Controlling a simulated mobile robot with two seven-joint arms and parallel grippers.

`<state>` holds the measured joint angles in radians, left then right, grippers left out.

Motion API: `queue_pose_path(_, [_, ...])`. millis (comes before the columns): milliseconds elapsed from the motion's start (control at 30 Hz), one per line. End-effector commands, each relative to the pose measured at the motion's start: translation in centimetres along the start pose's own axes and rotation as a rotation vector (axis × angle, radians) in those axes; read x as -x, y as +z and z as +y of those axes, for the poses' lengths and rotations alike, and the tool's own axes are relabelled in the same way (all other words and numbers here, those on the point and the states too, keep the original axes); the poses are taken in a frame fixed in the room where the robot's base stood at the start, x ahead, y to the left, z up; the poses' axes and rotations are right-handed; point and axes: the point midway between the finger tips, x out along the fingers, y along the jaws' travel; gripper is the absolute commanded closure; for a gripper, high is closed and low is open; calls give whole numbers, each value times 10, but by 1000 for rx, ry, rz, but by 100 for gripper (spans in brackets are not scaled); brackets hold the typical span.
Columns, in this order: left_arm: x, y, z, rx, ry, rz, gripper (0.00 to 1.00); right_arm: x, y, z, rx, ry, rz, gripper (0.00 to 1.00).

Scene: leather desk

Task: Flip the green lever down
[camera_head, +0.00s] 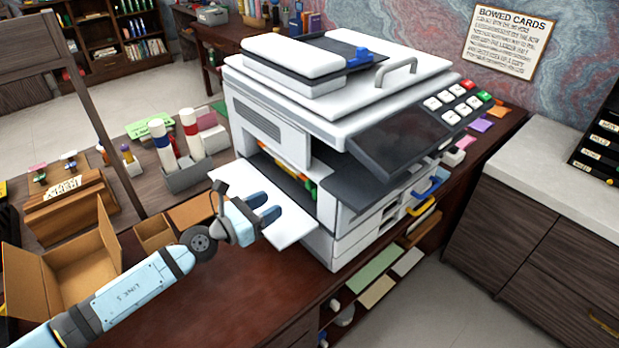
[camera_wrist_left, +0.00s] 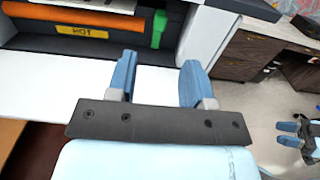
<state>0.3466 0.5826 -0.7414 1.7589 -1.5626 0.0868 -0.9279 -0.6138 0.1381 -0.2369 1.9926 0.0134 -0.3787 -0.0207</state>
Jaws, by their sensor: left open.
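The green lever (camera_wrist_left: 158,28) stands roughly upright inside the printer's open side bay, right of an orange roller (camera_wrist_left: 75,16) and a yellow "HOT" label (camera_wrist_left: 82,31). In the head view only a small green part of the lever (camera_head: 312,191) shows in the shadowed bay. My left gripper (camera_head: 270,206) is open and empty above the white fold-down panel, outside the bay. In the left wrist view its fingers (camera_wrist_left: 160,72) point toward the bay, with the lever beyond the gap and not touched. My right gripper (camera_wrist_left: 290,134) appears at the right edge, its fingers apart and empty.
The white printer (camera_head: 340,100) stands on the dark desk, its side panel (camera_head: 283,230) folded out under my left gripper. An open cardboard box (camera_head: 65,270) and a grey holder with bottles (camera_head: 190,178) lie to the left. The bay's walls border the lever.

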Motion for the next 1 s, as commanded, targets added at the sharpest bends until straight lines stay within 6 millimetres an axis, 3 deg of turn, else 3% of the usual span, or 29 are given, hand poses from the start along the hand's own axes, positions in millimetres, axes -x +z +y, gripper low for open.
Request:
queue_pose_path(600, [-115,1,-1,9,0,-4,53,1,-1,2,3,3,3,58])
queue_pose_path(800, [-130,1,0,9,1,-3,53,0,1,2,3,3,3,58])
queue_pose_path(1000, [-132,1,0,9,1,-3,53,0,1,2,3,3,3,58])
